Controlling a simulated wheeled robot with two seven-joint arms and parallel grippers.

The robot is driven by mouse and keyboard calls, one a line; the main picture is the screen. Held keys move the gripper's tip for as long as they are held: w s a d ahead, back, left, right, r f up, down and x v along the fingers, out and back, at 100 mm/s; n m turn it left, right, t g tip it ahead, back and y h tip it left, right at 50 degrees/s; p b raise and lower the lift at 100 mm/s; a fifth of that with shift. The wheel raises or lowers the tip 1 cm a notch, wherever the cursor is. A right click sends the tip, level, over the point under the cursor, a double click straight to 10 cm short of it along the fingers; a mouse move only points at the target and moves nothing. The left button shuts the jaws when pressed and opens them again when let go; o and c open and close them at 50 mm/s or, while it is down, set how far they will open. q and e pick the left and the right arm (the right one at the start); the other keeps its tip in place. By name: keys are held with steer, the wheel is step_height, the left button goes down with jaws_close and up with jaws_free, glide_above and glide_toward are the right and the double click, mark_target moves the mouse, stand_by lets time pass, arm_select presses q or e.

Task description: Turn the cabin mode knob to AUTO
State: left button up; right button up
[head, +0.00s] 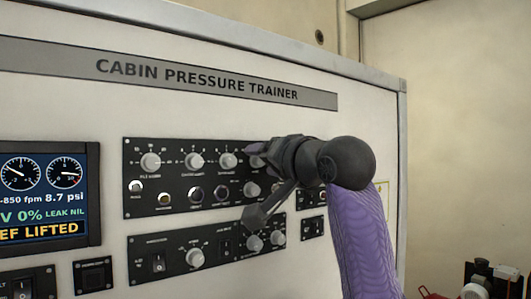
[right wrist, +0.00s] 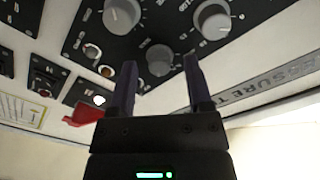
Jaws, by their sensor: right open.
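The trainer's upper black panel (head: 133,172) carries a row of grey knobs, with a knob at left (head: 151,161) and others to its right. The labels are too small to read, so I cannot tell which is the cabin mode knob or where it points. My right gripper (head: 250,181) is open in front of the right part of this panel, its fingers partly hiding knobs. In the right wrist view, a small grey knob (right wrist: 160,60) shows between the fingertips of the gripper (right wrist: 160,66). I cannot tell whether they touch it. My left gripper is not in view.
A display (head: 45,193) reading 8.7 psi is at left. A lower panel (head: 170,263) holds switches and knobs, including one knob (head: 195,257) in its middle. In the right wrist view, a red part (right wrist: 85,114) shows beside the gripper.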

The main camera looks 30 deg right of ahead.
jaws_close()
stand_by(0.5)
steer(key=shift+n+y+p, duration=0.4)
steer(key=shift+n+p, duration=5.5)
steer(key=shift+n, duration=4.3)
steer(key=shift+f, duration=0.1)
jaws_free()
